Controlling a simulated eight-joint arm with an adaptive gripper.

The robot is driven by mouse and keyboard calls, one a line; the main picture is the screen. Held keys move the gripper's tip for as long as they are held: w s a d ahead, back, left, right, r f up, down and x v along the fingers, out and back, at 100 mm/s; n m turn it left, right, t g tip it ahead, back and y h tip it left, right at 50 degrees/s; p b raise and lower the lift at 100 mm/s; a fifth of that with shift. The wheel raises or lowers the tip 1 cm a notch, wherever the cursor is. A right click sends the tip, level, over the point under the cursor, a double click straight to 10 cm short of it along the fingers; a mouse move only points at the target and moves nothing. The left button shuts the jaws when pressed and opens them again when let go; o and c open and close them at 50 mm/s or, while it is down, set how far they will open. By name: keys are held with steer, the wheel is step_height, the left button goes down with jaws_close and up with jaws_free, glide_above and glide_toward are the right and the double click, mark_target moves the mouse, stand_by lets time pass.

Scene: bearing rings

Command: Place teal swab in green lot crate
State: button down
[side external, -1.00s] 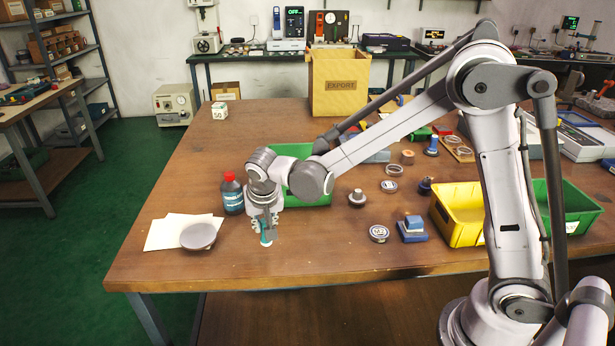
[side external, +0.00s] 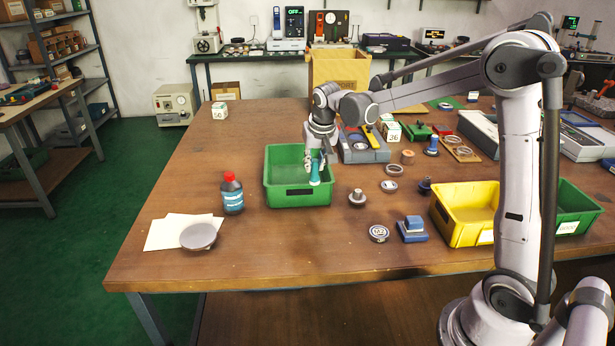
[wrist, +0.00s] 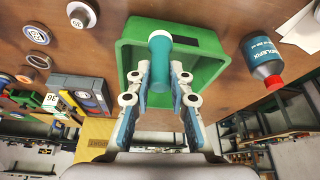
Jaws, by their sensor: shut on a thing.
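The teal swab (side external: 315,173), a short teal cylinder, is held between the fingers of my gripper (side external: 319,162). In the wrist view the swab (wrist: 160,50) points away from the jaws (wrist: 160,82), which are shut on it. An open green crate (side external: 290,198) stands mid-table. The swab shows over the right part of this crate in the side view, and in front of its interior in the wrist view (wrist: 208,66). I cannot tell the exact height. A second green crate (side external: 575,203) stands at the far right, partly hidden by my arm.
A yellow bin (side external: 455,225) stands beside the second green crate. A red-capped bottle (side external: 232,195) and a grey round dish (side external: 198,236) are left of the middle crate. Several rings and fittings lie to its right.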

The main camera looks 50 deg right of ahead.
steer(key=w+d, duration=0.3)
steer(key=d, duration=1)
steer(key=shift+w+a+f, duration=1.2)
steer(key=shift+w+f, duration=0.2)
steer(key=shift+f, duration=0.45)
steer(key=shift+w+a+f, duration=1.2)
steer(key=shift+w+f, duration=0.25)
steer(key=shift+f, duration=0.35)
steer(key=shift+w+a+f, duration=1.2)
steer(key=shift+w+f, duration=0.2)
steer(key=shift+f, duration=0.45)
steer(key=shift+f, duration=0.1)
steer(key=c, duration=1.2)
jaws_free()
